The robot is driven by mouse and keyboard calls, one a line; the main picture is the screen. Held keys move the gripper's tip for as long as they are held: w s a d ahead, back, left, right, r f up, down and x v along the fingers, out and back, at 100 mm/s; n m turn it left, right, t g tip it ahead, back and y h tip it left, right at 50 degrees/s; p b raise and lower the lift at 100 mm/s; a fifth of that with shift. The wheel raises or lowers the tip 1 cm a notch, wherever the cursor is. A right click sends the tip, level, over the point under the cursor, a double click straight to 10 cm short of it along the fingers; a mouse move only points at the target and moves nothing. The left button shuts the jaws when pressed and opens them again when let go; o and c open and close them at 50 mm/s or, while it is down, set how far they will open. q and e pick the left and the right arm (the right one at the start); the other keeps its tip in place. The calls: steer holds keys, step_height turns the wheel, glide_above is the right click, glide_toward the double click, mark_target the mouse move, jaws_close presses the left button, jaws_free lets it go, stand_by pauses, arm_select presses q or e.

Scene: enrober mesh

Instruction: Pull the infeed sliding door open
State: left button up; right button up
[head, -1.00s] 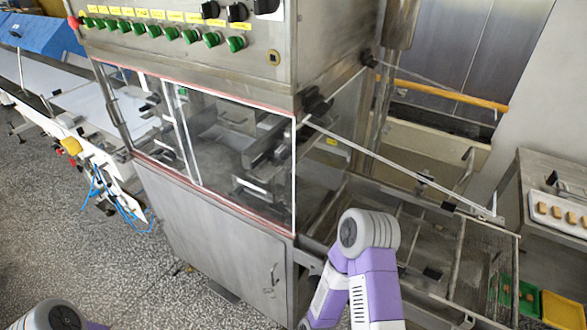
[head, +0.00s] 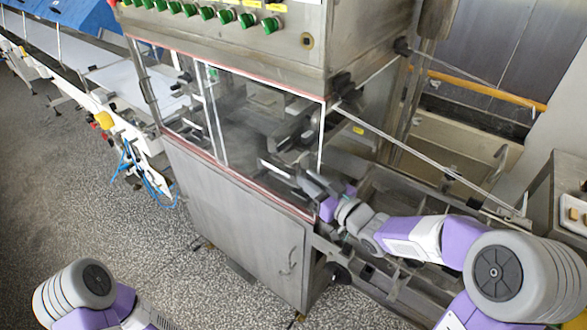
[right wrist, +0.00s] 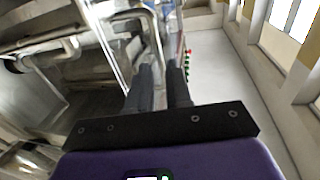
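The machine's front has clear sliding panels in a red-edged frame; the wide right pane (head: 245,110) spans most of the opening, and a narrower pane (head: 172,100) is at its left. I cannot tell which one is the infeed door. Both look closed. My right gripper (head: 308,178) is at the lower right corner of the wide pane. In the right wrist view its two dark fingers (right wrist: 159,80) are apart with a gap between them and nothing clearly held. A bent pale bar (right wrist: 155,32) lies just beyond the fingertips; contact cannot be told. My left gripper is out of view.
A steel cabinet door (head: 245,235) is below the panes, and green buttons (head: 207,13) are above. An open metal frame with a mesh bed (head: 390,185) extends right, under a slanting rod (head: 430,170). Speckled floor (head: 100,215) is free at the left front.

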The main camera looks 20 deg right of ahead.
mark_target(293, 169)
steer(key=x, duration=0.6)
steer(key=shift+w, duration=0.2)
steer(key=shift+a, duration=0.1)
steer(key=shift+f, duration=0.1)
jaws_close()
